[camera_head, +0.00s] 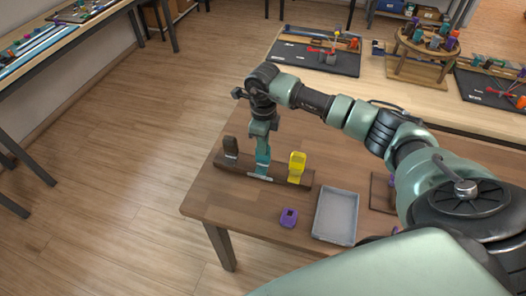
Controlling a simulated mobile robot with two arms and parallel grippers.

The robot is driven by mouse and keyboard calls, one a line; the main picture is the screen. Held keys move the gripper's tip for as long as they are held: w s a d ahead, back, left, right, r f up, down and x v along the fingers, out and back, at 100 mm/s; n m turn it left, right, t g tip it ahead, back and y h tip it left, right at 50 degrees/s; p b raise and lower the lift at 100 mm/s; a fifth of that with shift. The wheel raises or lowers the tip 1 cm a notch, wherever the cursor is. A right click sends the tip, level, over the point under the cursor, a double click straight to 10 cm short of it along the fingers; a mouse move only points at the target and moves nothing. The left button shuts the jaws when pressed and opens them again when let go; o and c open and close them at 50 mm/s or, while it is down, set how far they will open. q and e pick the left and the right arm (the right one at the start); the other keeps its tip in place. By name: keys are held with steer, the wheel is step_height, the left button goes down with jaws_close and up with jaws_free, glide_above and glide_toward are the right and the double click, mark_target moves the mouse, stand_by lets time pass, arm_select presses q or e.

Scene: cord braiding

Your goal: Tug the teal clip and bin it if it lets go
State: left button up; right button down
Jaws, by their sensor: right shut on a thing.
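The teal clip (263,158) stands upright on a dark wooden rail (225,164) near the table's left end. My right gripper (262,131) reaches in from the right and points down at the clip's top, shut on it. The clip's lower end still meets the rail. A dark brown clip (230,146) stands to its left on the rail and a yellow clip (297,167) to its right. A grey shallow tray (336,217) lies on the table in front and looks empty. My left gripper is not in view.
A purple clip (289,217) lies loose on the table, left of the tray. Another brown board (381,192) is partly hidden by my right arm. A second table behind holds black mats (318,58) and a round wooden stand (427,44) with coloured pieces.

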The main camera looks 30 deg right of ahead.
steer(key=shift+w+r, duration=0.1)
steer(key=c, duration=1.3)
jaws_free()
steer(key=o, duration=0.3)
steer(key=shift+r+p, duration=1.7)
steer(key=shift+r, duration=1.2)
